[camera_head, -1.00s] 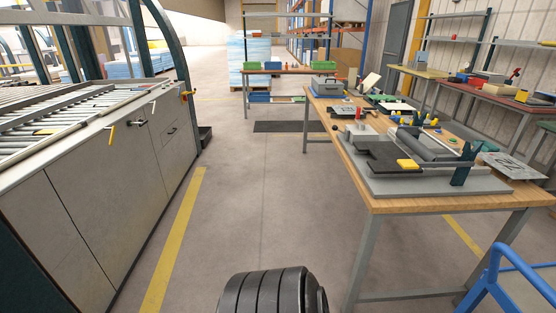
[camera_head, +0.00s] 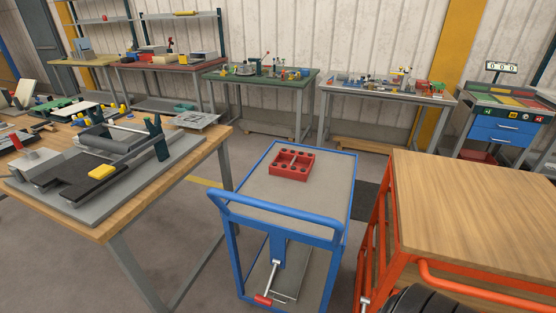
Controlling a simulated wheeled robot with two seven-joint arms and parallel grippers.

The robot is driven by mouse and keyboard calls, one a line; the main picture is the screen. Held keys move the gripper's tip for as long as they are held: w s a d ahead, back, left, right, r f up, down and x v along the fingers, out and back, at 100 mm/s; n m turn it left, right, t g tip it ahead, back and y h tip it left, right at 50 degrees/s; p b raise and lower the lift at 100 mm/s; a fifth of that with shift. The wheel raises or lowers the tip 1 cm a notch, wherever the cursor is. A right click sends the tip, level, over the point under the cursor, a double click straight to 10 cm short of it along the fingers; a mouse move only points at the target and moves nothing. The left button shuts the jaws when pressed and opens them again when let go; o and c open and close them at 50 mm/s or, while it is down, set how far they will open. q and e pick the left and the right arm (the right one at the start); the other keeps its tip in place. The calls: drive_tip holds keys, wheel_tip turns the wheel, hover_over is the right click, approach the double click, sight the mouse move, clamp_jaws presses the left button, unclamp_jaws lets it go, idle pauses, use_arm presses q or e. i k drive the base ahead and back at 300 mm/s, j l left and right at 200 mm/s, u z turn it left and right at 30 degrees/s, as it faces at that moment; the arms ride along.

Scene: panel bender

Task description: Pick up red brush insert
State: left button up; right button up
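A red block-like piece (camera_head: 291,164) with several dark round spots on top lies on the grey top of a blue cart (camera_head: 335,207). It is the only large red item near me and looks like the red brush insert, though I cannot make out any bristles. Nothing covers it. Neither of my grippers is in view.
A wooden bench (camera_head: 205,160) with a grey bending fixture (camera_head: 110,165) stands left of the cart. An orange-framed wooden table (camera_head: 475,210) stands close on the right. Several workbenches line the back wall. Grey floor shows between bench and cart.

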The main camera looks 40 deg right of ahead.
sight(291, 164)
drive_tip(key=z, duration=1.7)
